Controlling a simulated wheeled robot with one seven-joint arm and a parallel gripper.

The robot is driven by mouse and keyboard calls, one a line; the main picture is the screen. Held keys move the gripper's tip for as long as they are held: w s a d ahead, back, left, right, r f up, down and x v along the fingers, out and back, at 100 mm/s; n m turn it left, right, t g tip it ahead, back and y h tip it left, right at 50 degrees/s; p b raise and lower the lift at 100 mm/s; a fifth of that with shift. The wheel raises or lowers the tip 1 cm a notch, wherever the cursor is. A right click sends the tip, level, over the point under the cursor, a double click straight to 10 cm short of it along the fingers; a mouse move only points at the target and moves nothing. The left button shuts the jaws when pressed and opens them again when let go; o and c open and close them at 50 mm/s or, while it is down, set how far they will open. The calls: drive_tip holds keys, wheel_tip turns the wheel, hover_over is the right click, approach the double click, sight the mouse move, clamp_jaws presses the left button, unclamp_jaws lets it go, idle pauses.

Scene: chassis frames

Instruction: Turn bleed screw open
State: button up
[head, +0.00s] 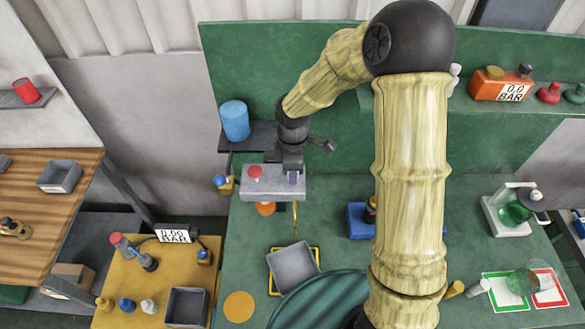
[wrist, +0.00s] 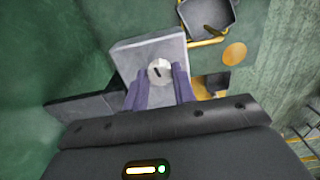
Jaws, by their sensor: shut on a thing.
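The bleed screw, a pale round head with a dark slot (wrist: 160,72), sits on top of the grey block (wrist: 128,56) in the wrist view. My gripper (wrist: 161,76) has its two purple fingers on either side of the screw head, shut on it. In the head view the grey block (head: 262,189) stands out from the green panel, with a red knob (head: 255,171) on its left part. My gripper (head: 292,176) comes down onto the block's right part. The screw is hidden there by the gripper.
A thin yellow pipe (head: 295,217) hangs below the block, above a grey tray (head: 292,268). A blue cylinder (head: 235,120) stands on a dark shelf to the left. A yellow table with a gauge (head: 173,236) is at lower left. A blue box (head: 358,222) lies to the right.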

idle(0.3)
drive_tip(key=o, duration=1)
drive_tip(key=shift+d, duration=0.1)
drive_tip(key=shift+r, duration=0.15)
drive_tip(key=shift+w+r, duration=0.1)
drive_tip(key=shift+r, duration=0.15)
wheel_tip(320, 180, up, 17)
drive_tip(key=b, duration=0.3)
drive_tip(key=shift+f+b, duration=0.2)
drive_tip(key=shift+b, duration=0.15)
